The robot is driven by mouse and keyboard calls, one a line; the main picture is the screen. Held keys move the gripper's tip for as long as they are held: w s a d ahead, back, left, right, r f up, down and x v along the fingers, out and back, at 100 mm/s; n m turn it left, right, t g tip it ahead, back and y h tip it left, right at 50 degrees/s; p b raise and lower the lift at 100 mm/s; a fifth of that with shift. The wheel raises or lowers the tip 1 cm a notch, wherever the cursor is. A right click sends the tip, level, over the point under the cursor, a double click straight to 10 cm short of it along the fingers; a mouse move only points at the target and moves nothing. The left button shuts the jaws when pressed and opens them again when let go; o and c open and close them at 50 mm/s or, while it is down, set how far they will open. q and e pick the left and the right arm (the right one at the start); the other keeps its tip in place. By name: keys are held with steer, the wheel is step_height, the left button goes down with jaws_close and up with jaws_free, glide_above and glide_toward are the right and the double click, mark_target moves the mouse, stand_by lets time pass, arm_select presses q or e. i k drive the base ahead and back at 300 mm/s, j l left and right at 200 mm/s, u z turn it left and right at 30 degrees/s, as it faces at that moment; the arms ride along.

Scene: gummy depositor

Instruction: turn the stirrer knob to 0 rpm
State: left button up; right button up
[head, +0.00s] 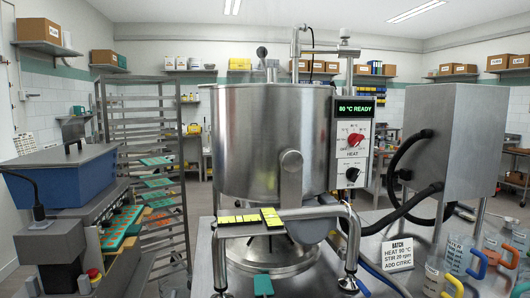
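The control panel (357,120) is fixed to the right front of the large steel kettle (262,140). Its green display (355,107) reads "80 °C READY". A red knob (355,140) sits above the word HEAT. A black knob (352,174), apparently the stirrer knob, sits lower on the panel. It has a light pointer mark, but its dial marks are too small to read. Neither of my grippers can be made out in the head view.
A steel tubular frame (335,212) and yellow blocks (250,217) are below the kettle. Dark hoses (415,208) run from a steel cabinet (455,140) at right. A batch card (398,252) and jugs (437,275) stand front right. A tray rack (150,150) and blue-topped machine (65,175) are left.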

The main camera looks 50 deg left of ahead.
mark_target(352, 174)
steer(key=u, duration=1.35)
